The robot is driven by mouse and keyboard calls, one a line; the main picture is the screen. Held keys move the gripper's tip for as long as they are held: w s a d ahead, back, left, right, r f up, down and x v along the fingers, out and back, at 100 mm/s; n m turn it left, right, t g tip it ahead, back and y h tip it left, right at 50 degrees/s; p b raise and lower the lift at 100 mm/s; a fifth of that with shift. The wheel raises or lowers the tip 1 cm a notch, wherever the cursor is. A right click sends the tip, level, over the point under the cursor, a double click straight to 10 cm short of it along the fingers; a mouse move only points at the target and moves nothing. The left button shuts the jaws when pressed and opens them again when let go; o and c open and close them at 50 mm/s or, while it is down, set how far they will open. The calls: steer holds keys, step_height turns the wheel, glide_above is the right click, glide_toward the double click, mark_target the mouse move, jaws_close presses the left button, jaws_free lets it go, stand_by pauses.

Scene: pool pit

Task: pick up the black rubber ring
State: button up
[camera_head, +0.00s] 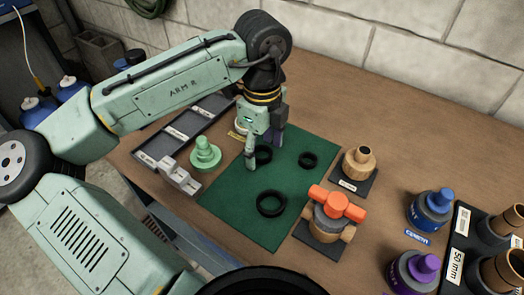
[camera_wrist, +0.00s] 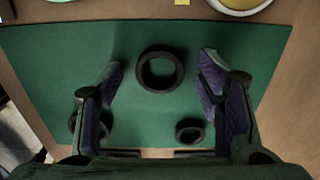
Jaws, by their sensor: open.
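Three black rings lie flat on a green mat (camera_head: 225,190). One ring (camera_head: 263,147) is at the mat's back, partly hidden by my gripper in the head view. A small ring (camera_head: 308,160) lies to its right, and another ring (camera_head: 271,203) lies nearer the front. My gripper (camera_head: 264,158) is open and points down over the back ring. In the wrist view, a ring (camera_wrist: 160,70) shows whole between the spread fingers of my gripper (camera_wrist: 161,72), touching neither in the picture. The small ring (camera_wrist: 190,131) is below it, and another ring (camera_wrist: 73,124) is partly hidden behind the left finger.
A light green stepped part (camera_head: 205,155) and a grey tray (camera_head: 180,135) stand left of the mat. A brass fitting (camera_head: 358,162) and an orange-handled valve (camera_head: 335,205) stand to its right. Blue (camera_head: 432,207) and purple (camera_head: 415,270) parts are farther right.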

steer(key=shift+c, duration=0.5)
steer(key=c, duration=0.8)
steer(key=shift+r, duration=0.15)
steer(key=shift+r, duration=0.65)
steer(key=shift+s+a+r+b, duration=0.1)
steer(key=shift+s+r+b, duration=0.1)
steer(key=shift+r+b, duration=0.2)
steer(key=shift+s+r+b, duration=0.15)
steer(key=shift+r+b, duration=0.1)
steer(key=shift+r, duration=0.25)
steer(key=s+a, duration=0.1)
steer(key=s, duration=0.3)
steer(key=s+a+r+b, duration=0.1)
steer(key=s+a, duration=0.1)
steer(key=s, duration=0.3)
steer(key=s+a+b, duration=0.1)
steer(key=s+a, duration=0.1)
steer(key=s, duration=0.3)
steer(key=shift+s+r, duration=0.25)
steer(key=shift+r, duration=0.1)
